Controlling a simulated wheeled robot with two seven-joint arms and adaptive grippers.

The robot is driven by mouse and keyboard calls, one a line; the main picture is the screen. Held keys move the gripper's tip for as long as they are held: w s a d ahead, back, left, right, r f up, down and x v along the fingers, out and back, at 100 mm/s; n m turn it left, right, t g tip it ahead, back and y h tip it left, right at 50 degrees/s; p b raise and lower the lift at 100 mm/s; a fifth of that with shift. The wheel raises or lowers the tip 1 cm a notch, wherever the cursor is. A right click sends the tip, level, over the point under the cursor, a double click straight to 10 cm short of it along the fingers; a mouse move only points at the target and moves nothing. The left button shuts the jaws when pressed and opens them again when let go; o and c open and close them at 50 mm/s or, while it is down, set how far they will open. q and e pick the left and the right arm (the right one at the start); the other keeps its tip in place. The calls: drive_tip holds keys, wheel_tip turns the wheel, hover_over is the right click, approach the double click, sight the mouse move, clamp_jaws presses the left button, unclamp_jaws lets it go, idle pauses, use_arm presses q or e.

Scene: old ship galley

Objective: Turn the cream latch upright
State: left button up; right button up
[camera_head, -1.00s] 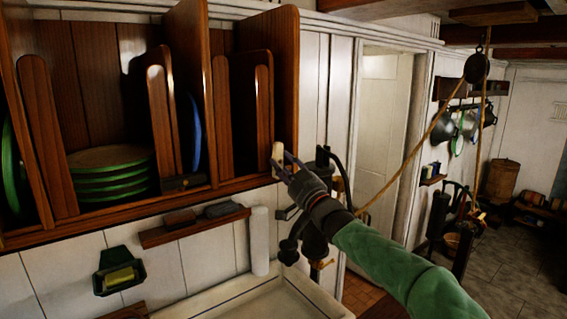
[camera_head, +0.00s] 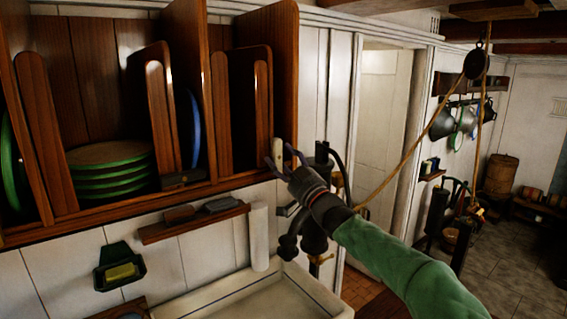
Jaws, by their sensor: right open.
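The cream latch (camera_head: 278,152) is on the lower right edge of the wooden plate rack, and stands about upright. My right gripper (camera_head: 283,160) is at the latch, with its fingers open and apart around or beside it; I cannot tell whether they touch it. My green-sleeved right arm comes in from the lower right. My left gripper is not in view.
The wooden plate rack (camera_head: 105,211) holds green-rimmed plates (camera_head: 110,170) and a blue plate. Below are a small shelf (camera_head: 195,223), a soap holder (camera_head: 120,268) and a white sink (camera_head: 262,300). A dark pump (camera_head: 314,236) stands behind my gripper. A rope hangs at right.

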drive_tip(key=shift+d, duration=0.1)
drive_tip(key=v, duration=1.2)
drive_tip(key=shift+w, duration=0.1)
